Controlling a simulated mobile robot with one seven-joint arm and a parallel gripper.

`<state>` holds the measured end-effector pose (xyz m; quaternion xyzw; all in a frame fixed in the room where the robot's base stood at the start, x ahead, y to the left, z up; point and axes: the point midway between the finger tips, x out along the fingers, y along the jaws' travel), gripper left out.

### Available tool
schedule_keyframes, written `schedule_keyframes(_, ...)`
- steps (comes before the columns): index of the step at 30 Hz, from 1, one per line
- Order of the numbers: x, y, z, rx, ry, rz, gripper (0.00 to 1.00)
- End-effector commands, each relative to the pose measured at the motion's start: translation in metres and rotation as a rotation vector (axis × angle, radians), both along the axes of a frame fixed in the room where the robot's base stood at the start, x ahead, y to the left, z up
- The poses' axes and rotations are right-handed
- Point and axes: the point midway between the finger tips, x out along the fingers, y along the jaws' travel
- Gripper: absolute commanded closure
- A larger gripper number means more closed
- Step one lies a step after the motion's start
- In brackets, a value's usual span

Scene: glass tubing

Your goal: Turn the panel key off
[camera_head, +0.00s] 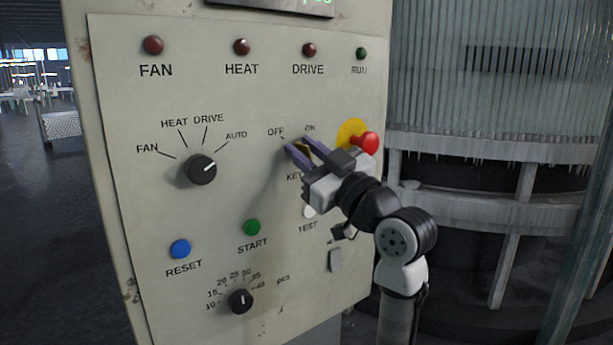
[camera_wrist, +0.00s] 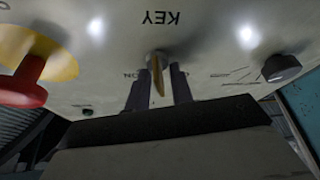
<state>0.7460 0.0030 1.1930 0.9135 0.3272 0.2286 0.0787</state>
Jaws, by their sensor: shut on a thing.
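The control panel (camera_head: 110,120) carries a key switch below the OFF and ON labels and above the KEY label. My gripper (camera_head: 299,150) is at this switch, with its two purple-grey fingers against the panel. In the wrist view the brass key (camera_wrist: 157,78) stands between the fingertips of my gripper (camera_wrist: 160,84), which is shut on it. The panel shows upside down there, with KEY above the key and part of ON left of it. I cannot tell exactly which label the key points to.
A red mushroom button (camera_head: 367,142) on a yellow plate sticks out close to the gripper's right; it also shows in the wrist view (camera_wrist: 25,85). A black selector knob (camera_head: 202,169) is left of the gripper. The green START button (camera_head: 252,227) is below left.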

Motion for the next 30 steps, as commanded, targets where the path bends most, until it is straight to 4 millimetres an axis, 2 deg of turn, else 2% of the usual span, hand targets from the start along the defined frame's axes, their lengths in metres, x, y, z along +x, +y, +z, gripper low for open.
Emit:
schedule_keyframes(1, -0.0003, -0.0006, -0.0049, -0.034, -0.028, 0.0, 1.0)
schedule_keyframes(15, -0.0009, 0.0007, -0.0018, -0.319, -0.232, 0.0, 1.0)
schedule_keyframes(30, -0.0006, 0.0014, -0.001, -0.408, -0.295, 0.0, 1.0)
